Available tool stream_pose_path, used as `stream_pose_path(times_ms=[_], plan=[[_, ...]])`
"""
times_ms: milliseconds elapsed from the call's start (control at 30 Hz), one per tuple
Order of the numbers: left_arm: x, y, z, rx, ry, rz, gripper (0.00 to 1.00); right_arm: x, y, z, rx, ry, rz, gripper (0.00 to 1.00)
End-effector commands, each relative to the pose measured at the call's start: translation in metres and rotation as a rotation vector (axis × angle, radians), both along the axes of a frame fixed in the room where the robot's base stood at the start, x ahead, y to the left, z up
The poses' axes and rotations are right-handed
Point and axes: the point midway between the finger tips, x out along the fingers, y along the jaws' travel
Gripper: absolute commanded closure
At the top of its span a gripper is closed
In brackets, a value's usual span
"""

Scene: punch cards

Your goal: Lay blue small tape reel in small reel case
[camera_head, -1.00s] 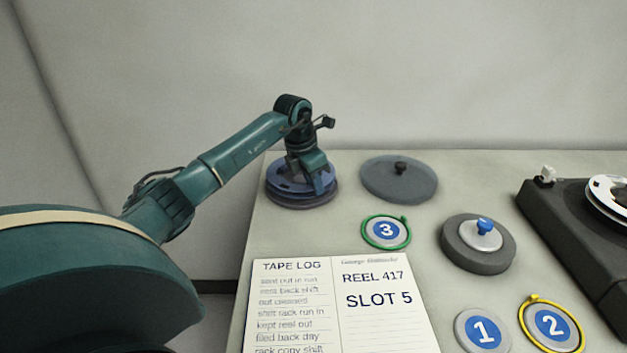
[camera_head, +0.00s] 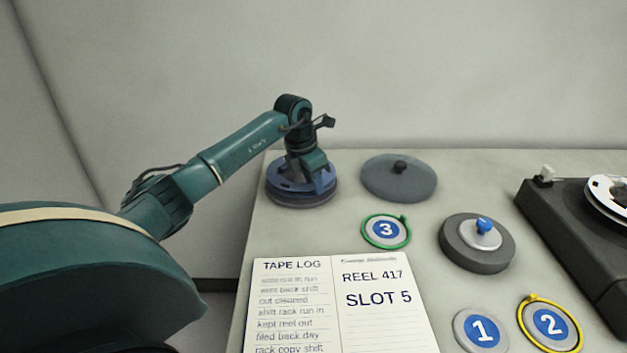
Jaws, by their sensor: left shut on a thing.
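The blue small tape reel (camera_head: 286,180) is at the back left of the table, flat over a dark round base that looks like the small reel case (camera_head: 302,204). My left gripper (camera_head: 318,184) points down at the reel and is shut on it, with its fingers at the reel's right part. The arm hides some of the reel's far side. I cannot tell whether the reel rests fully on the case floor. A grey round lid (camera_head: 399,180) with a dark knob lies to the right. My right gripper is not in view.
A green ring marked 3 (camera_head: 386,231), a grey disc with a blue knob (camera_head: 477,244), discs 1 (camera_head: 482,331) and 2 (camera_head: 550,326), an open log book (camera_head: 340,310) and a dark tape machine (camera_head: 575,240) occupy the table. The wall stands close behind.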

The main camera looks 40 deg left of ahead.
Motion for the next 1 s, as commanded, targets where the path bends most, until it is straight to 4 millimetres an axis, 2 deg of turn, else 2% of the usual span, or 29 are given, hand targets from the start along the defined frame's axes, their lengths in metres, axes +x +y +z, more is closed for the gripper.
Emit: stream_pose_path(times_ms=[600,1000], plan=[[0.000,0.000,-0.013,0.000,-0.001,0.000,1.00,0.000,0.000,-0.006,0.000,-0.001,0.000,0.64],[0.000,0.000,-0.012,0.001,-0.001,0.000,1.00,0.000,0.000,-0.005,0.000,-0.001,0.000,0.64]])
